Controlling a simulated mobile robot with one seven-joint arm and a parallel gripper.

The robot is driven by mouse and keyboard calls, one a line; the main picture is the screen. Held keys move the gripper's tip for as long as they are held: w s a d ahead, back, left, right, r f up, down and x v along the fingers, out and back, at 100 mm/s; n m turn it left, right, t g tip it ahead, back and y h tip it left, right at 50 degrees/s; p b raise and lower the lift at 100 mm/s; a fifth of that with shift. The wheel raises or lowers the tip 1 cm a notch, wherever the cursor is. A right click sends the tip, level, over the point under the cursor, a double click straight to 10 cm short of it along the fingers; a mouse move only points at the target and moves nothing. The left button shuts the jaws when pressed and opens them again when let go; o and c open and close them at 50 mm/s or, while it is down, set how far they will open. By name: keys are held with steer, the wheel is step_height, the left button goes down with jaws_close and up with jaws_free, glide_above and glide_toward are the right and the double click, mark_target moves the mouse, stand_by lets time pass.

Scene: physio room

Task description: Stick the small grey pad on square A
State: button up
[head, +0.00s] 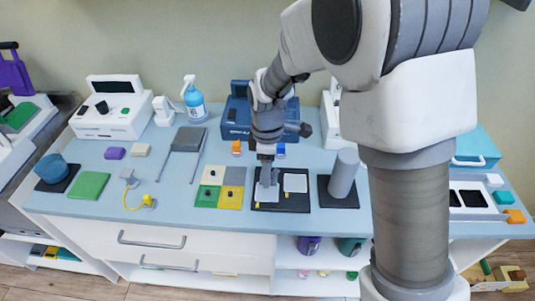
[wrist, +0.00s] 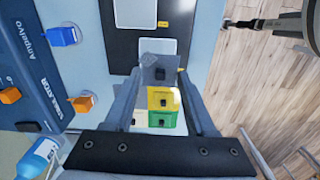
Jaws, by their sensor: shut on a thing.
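My gripper (head: 266,184) points down over the left of two white squares on a black board. In the wrist view my gripper (wrist: 165,72) is shut on a small grey pad (wrist: 159,63). The pad covers the near part of the left white square (wrist: 157,46), which also shows in the head view (head: 272,195). I cannot tell whether the pad touches it. The right white square (head: 295,183) is bare; it also shows in the wrist view (wrist: 135,12). Each has a small yellow label, too small to read.
Cream (head: 214,175), green (head: 206,196) and yellow (head: 231,197) tiles lie left of the board. A grey cylinder (head: 343,173) stands on a dark base to the right. A blue device (head: 236,117) and spray bottle (head: 194,103) stand behind.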

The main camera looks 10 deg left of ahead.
mark_target(266, 192)
steer(key=shift+w+a, duration=0.25)
steer(key=shift+f+b, duration=2.1)
steer(key=shift+f, duration=0.7)
steer(key=shift+s+f+b, duration=0.1)
steer(key=shift+f+b, duration=0.4)
steer(key=shift+f, duration=0.15)
stand_by(1.1)
stand_by(1.3)
steer(key=o, duration=1.1)
steer(key=shift+o, duration=0.2)
steer(key=shift+r, duration=0.1)
steer(key=shift+r, duration=0.1)
steer(key=shift+r+p, duration=2.7)
steer(key=shift+r, duration=0.7)
